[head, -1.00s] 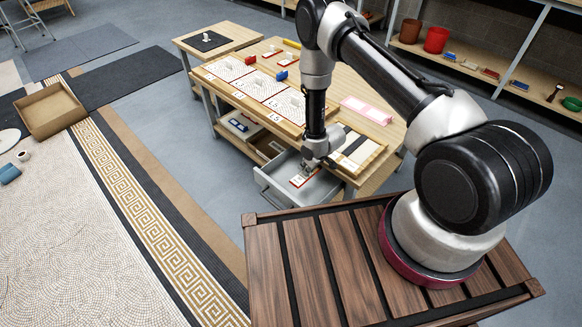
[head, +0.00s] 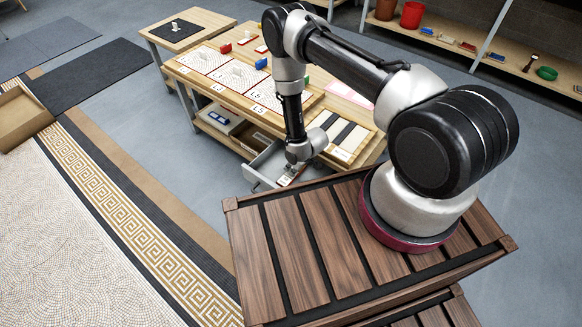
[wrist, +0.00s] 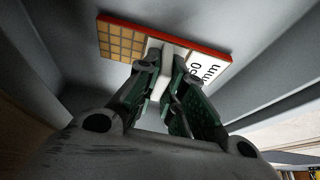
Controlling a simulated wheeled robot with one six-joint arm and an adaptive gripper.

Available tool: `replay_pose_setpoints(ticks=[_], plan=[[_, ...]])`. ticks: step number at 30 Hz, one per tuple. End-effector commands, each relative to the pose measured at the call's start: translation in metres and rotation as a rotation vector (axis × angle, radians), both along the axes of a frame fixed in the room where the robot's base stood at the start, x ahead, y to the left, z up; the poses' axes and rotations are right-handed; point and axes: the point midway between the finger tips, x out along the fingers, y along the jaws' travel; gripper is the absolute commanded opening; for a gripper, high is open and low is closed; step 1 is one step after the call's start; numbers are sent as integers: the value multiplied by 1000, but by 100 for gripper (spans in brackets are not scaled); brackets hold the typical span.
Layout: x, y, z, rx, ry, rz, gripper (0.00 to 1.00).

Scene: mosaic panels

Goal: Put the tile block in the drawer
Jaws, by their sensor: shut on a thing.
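The tile block is a flat red-edged plate with tan square tiles (wrist: 122,41) at one end, a white label reading "50 mm" at the other and a pale grip in the middle. My gripper (wrist: 168,75) is shut on that pale grip in the wrist view. In the head view my gripper (head: 290,168) points down at the open grey drawer (head: 263,163) under the workbench; the block (head: 285,180) shows only as a small part below it. Grey drawer walls surround the block in the wrist view. I cannot tell whether it touches the drawer floor.
The workbench (head: 185,72) carries white mosaic panels, small red and blue blocks, and a striped panel (head: 340,137) above the drawer. A small side table (head: 205,20) stands behind. Shelves (head: 455,45) line the back right. Grey floor is clear left of the drawer.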

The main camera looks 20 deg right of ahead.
Motion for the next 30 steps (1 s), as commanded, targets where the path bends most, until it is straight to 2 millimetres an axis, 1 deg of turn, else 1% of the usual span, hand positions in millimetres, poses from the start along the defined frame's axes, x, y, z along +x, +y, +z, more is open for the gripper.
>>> replay_pose_setpoints(ticks=[3,4,7,16,20,23,30], plan=[[0,0,-3,0,0,0,0],[0,0,-3,0,0,0,14],[0,0,-2,0,0,0,32],[0,0,-2,0,0,0,32],[-2,-2,8,0,0,0,32],[-7,-6,24,0,0,0,32],[-24,-18,75,0,-1,0,32]])
